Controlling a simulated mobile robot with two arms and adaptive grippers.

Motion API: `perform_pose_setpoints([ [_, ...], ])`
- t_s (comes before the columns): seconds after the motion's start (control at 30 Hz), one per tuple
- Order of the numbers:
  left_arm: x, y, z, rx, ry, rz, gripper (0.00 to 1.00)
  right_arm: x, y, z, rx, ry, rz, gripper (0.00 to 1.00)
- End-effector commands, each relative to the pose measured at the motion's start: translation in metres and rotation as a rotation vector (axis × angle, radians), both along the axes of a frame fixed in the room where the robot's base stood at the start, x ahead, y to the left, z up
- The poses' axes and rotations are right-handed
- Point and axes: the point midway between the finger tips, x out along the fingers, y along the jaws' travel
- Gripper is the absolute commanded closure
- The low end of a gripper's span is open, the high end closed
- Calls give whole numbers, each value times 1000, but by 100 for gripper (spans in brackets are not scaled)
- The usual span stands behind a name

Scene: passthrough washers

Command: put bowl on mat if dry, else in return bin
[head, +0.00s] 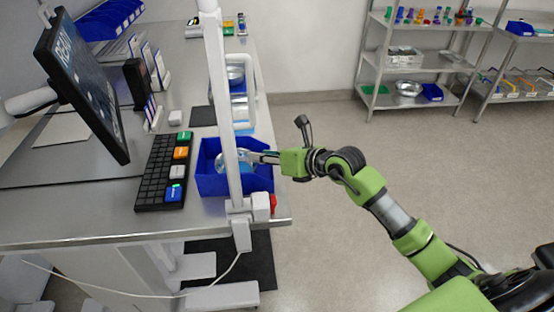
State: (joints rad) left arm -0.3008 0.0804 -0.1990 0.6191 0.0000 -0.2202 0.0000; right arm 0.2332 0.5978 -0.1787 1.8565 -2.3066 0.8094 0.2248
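A shiny, pale bluish bowl (224,160) is inside the blue bin (258,182) on the steel bench, partly hidden behind a white post. My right gripper (254,157) reaches over the bin's right side, with its fingers pointing left at the bowl. The fingertips run behind the post, so I cannot tell whether they are shut on the bowl or apart from it. A dark flat mat (201,117) lies on the bench beyond the bin. Whether the bowl is wet or dry does not show clearly. My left gripper is out of view.
The white post (219,90) rises beside the bin. A keyboard (155,178) with coloured keys and a monitor (80,85) stand on the left. Shelves (405,105) stand at the back right; the floor between is clear.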

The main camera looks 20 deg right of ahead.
Motion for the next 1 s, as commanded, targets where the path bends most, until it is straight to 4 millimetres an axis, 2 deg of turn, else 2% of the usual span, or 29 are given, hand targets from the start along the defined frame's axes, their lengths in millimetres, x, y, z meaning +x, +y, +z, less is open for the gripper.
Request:
perform_pose_setpoints([
  [0.13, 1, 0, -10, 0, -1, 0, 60, -25, -13, 10, -3, 0, 1, 74],
  [0.33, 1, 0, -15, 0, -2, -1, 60, -44, -22, 22, -1, 0, 1, 74],
  [1.0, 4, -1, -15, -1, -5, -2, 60, -48, -24, 25, -1, 0, -1, 74],
])
